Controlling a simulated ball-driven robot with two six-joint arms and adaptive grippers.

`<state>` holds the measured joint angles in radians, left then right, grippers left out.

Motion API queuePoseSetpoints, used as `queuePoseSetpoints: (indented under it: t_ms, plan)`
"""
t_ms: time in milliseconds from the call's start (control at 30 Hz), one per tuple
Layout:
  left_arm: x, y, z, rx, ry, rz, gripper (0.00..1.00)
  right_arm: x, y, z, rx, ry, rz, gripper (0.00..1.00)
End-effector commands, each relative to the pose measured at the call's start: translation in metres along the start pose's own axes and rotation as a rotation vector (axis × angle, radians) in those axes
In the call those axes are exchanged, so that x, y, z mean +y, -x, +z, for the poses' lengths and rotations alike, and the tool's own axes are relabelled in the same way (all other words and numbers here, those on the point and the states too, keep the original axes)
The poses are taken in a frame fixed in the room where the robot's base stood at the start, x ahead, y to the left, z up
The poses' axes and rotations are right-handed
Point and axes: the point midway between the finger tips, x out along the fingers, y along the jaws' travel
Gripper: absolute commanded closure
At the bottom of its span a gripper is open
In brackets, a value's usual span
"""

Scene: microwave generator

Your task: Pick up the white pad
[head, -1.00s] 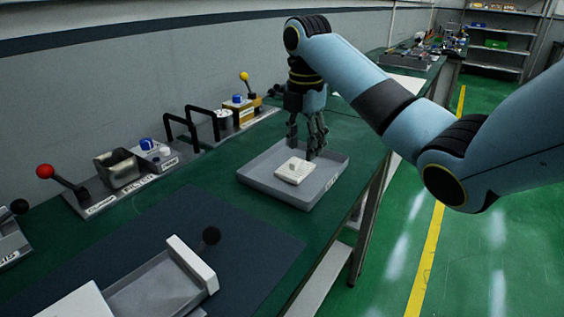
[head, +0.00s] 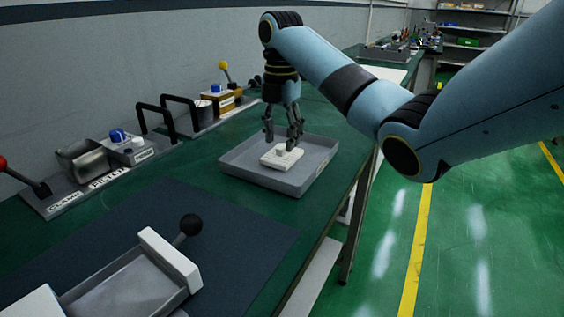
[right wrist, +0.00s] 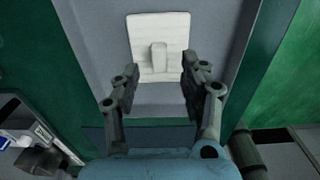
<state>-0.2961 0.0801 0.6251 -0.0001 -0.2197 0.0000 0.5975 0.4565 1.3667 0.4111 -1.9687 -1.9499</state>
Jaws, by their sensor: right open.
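The white pad (head: 275,159) is a flat, pale square with a small raised knob on top. It lies in a shallow grey tray (head: 237,175) on the green bench. In the right wrist view the pad (right wrist: 146,68) is ahead of the fingers, with its knob between their lines. My right gripper (head: 283,143) points down over the pad, its fingers spread and nothing between them. In the right wrist view the right gripper (right wrist: 158,82) shows both fingers apart. Whether they touch the pad cannot be told. My left gripper is not in view.
Behind the tray is a row of fixtures: a yellow-knobbed lever (head: 224,70), black handles (head: 180,115), and a blue-knobbed box (head: 122,142). The bench's right edge runs close beside the tray.

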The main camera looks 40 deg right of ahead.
Motion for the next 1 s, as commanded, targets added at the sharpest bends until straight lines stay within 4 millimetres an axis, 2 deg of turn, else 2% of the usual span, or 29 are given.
queuePoseSetpoints:
  t_ms: [133,367,700,1000]
  plan:
    - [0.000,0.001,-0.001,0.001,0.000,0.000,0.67,0.000,-0.020,0.000,0.000,0.000,-0.001,0.56]
    - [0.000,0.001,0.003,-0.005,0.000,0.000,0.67,0.000,-0.022,0.000,-0.001,0.000,0.001,0.56]
    - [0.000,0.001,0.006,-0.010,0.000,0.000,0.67,0.000,-0.022,0.000,-0.001,0.000,0.001,1.00]
    - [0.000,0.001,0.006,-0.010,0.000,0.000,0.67,0.000,-0.020,0.000,-0.002,0.000,0.001,1.00]
